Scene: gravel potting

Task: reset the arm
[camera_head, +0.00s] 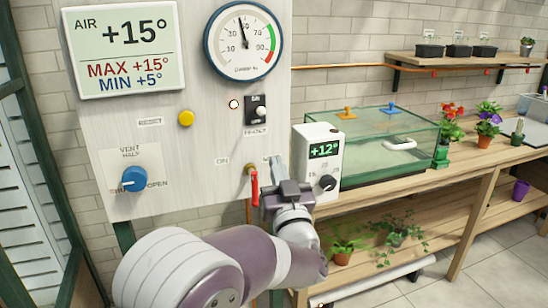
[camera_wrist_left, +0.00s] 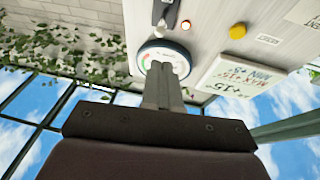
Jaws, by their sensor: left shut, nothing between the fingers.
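My left arm comes in from the bottom of the head view. Its gripper (camera_head: 276,163) is shut and empty, with its fingers pointing up in front of the lower right part of the control panel (camera_head: 190,95). The red valve lever (camera_head: 254,188) hangs down just left of the gripper. The white thermostat box (camera_head: 318,158) reading +12° is just right of it. In the left wrist view the shut fingers (camera_wrist_left: 164,72) stand in front of the round gauge (camera_wrist_left: 163,52) and partly cover it. My right gripper is not in view.
The panel carries a blue knob (camera_head: 134,178), a yellow button (camera_head: 186,118), a black switch (camera_head: 256,109) and a display (camera_head: 124,48). A glass tank (camera_head: 385,135) and flowerpots stand on the wooden bench at right. A potted plant (camera_head: 343,250) sits on the lower shelf.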

